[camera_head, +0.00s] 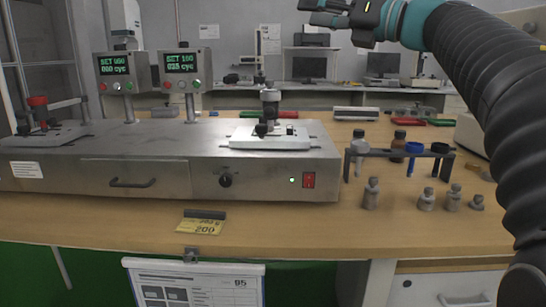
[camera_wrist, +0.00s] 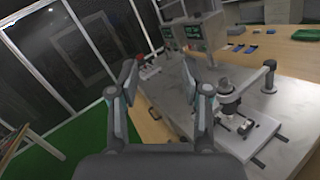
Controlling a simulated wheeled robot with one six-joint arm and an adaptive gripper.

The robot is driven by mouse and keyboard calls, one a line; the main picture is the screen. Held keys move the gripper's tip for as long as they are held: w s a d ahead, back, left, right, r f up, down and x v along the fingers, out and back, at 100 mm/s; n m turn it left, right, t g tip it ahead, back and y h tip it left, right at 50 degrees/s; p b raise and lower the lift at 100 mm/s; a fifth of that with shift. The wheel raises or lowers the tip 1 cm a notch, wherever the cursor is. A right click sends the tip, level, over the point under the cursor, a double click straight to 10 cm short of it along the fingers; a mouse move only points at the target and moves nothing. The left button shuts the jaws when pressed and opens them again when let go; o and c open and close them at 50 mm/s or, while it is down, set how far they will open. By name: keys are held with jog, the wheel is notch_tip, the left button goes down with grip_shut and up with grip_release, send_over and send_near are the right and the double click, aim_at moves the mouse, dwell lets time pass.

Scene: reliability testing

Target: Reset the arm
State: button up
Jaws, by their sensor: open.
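My gripper (camera_head: 328,13) is at the top of the head view, right of centre, raised above the bench and apart from everything on it. In the wrist view its two fingers (camera_wrist: 158,88) stand apart with nothing between them. My arm reaches up along the right side of the head view. The steel test machine (camera_head: 130,150) stands on the wooden bench (camera_head: 300,230), with a white fixture (camera_head: 270,138) on its right part. The fixture also shows in the wrist view (camera_wrist: 262,133), to the right of my fingers.
A yellow tag (camera_head: 200,226) lies near the front edge.

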jog(key=d+m+t+h, duration=0.65)
jog(key=m+t, duration=0.35)
jog(key=m, duration=0.7)
jog(key=s+d+f+m+g+h, duration=0.1)
jog(key=s+d+f+m+h, duration=0.15)
jog(key=f+m+h, duration=0.45)
jog(key=s+d+f+m+g+h, duration=0.1)
jog(key=d+f+m+g+h, duration=0.1)
jog(key=d+f+m+h, duration=0.45)
jog(key=s+a+f+m+g+y, duration=0.1)
jog(key=s+a+f+m+g, duration=0.1)
jog(key=s+f+m+g, duration=0.2)
jog(key=s+a+f+m+g+y, duration=0.1)
jog(key=s+a+f+m+g, duration=0.2)
jog(key=s+f, duration=0.8)
jog(key=s+a+f+m+g+y, duration=0.1)
jog(key=s+f+m+g, duration=0.4)
jog(key=f, duration=1.6)
jog(key=s+a, duration=0.1)
jog(key=s, duration=0.2)
jog(key=shift+a+f+m+y, duration=0.25)
jog(key=shift+a+m+y, duration=0.05)
jog(key=shift+a+m, duration=0.1)
